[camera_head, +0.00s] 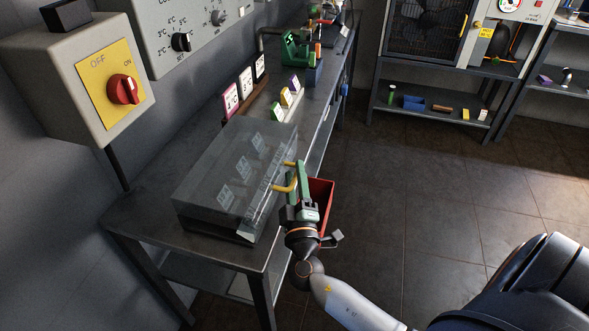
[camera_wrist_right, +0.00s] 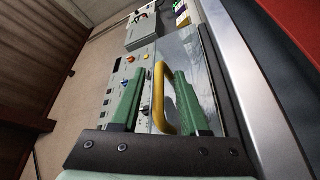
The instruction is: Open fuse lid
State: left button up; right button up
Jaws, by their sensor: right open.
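The fuse lid (camera_head: 237,165) is a clear, greyish box-shaped cover lying closed over the fuse box on the metal bench. Labelled blocks show faintly through it. Its yellow handle (camera_head: 284,187) is on the side facing my right arm. My right gripper (camera_head: 297,176) is open at the handle. In the right wrist view the yellow handle (camera_wrist_right: 164,97) stands between the two green fingers of the gripper (camera_wrist_right: 160,102), with a gap to the left finger and little gap to the right one. I cannot tell whether the right finger touches it. My left gripper is not in view.
A wall box with a red rotary switch (camera_head: 123,89) is at the left, above the bench (camera_head: 150,226). A red bin (camera_head: 319,199) is just beyond my right gripper. Small coloured blocks (camera_head: 290,98) stand farther along the bench. The floor at right is clear.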

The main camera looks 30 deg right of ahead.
jog(key=shift+c, duration=0.4)
grip_shut()
jog(key=shift+r, duration=0.1)
dwell(1.0)
